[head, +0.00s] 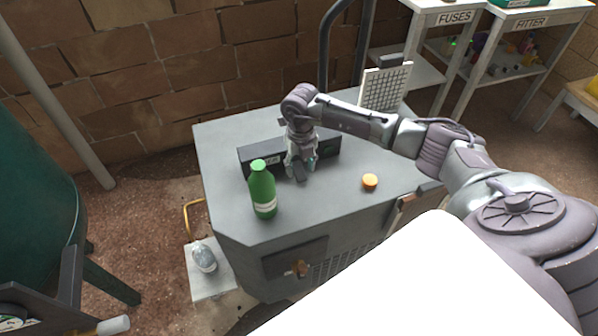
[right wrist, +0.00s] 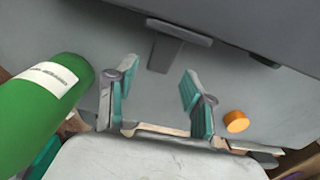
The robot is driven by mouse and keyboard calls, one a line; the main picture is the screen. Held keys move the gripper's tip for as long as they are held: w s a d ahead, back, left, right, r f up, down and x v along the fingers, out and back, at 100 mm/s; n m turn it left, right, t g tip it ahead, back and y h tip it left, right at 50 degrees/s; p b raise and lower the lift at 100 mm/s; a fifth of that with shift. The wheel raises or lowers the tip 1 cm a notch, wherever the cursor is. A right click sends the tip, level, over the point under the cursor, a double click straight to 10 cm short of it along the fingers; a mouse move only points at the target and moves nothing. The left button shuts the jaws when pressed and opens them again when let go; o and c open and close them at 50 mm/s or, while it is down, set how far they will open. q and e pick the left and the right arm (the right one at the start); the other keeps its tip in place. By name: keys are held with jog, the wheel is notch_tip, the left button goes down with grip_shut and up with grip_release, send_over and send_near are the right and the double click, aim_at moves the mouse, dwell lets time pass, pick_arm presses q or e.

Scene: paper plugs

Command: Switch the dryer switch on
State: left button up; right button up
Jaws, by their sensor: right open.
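A long dark box (head: 256,157) with a small light label sits on top of the grey cabinet (head: 225,150). A dark T-shaped lever (right wrist: 178,35) sticks out from the box in the right wrist view; I take it for the dryer switch. It also shows in the head view (head: 299,173), partly hidden by my gripper. My right gripper (head: 301,166) is in front of the box, pointing down. In the right wrist view its teal-padded fingers (right wrist: 158,92) are apart and empty, with the lever beyond them, between their directions. My left gripper is not in view.
A green bottle (head: 262,190) stands left of my gripper, close in the right wrist view (right wrist: 45,105). An orange round item (head: 370,181) lies to the right. A white grid panel (head: 384,88) stands behind.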

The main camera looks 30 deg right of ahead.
aim_at(301, 176)
jog(key=shift+f+b, duration=1.1)
jog(key=shift+f, duration=0.55)
jog(key=c, duration=0.7)
jog(key=shift+c, duration=0.2)
